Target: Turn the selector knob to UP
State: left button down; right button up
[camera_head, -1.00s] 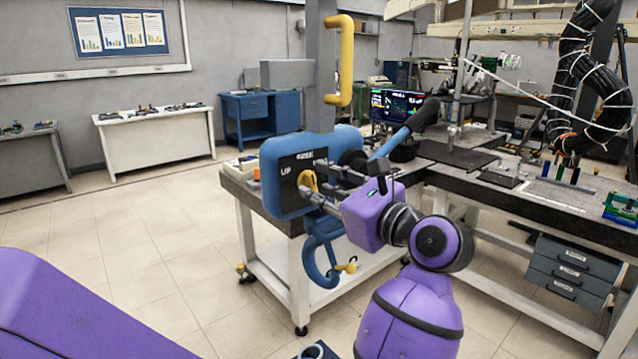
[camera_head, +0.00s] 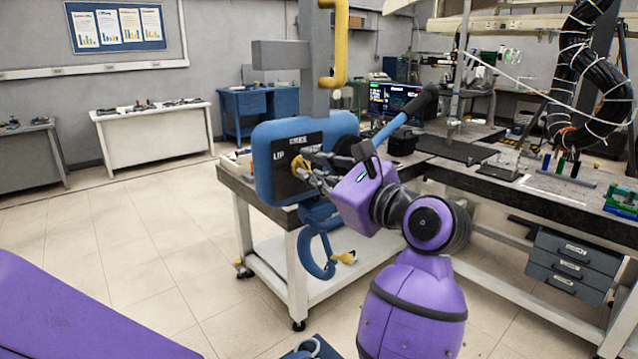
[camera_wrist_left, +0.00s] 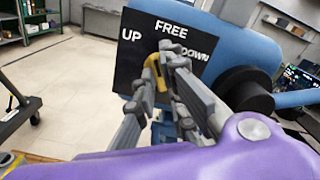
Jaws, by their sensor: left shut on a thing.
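The yellow selector knob (camera_head: 299,164) sits on a black plate on the front of a blue housing (camera_head: 265,170). The plate reads UP at left, FREE at top and DOWN at right. My left gripper (camera_head: 310,173) is shut on the knob. In the left wrist view, the knob (camera_wrist_left: 153,72) shows between the fingertips (camera_wrist_left: 165,65), below FREE and right of UP. The fingers cover part of the knob and of the DOWN label. The knob's exact pointing direction is hard to tell.
A blue lever with a black grip (camera_head: 405,112) rises right of the housing, close to my left wrist. A blue hook (camera_head: 312,265) hangs below, and a yellow bracket (camera_head: 338,50) is above. The workbench (camera_head: 480,180) stands behind my arm.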

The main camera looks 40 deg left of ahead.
pick_arm(q)
jog(key=shift+n+b, duration=0.95)
jog(key=shift+n, duration=0.25)
jog(key=c, duration=1.8)
grip_release()
jog(key=d, duration=0.8)
jog(key=s+d, duration=0.1)
jog(key=d, duration=0.3)
pick_arm(e)
jog(key=shift+s+f, duration=0.25)
jog(key=shift+f, duration=1)
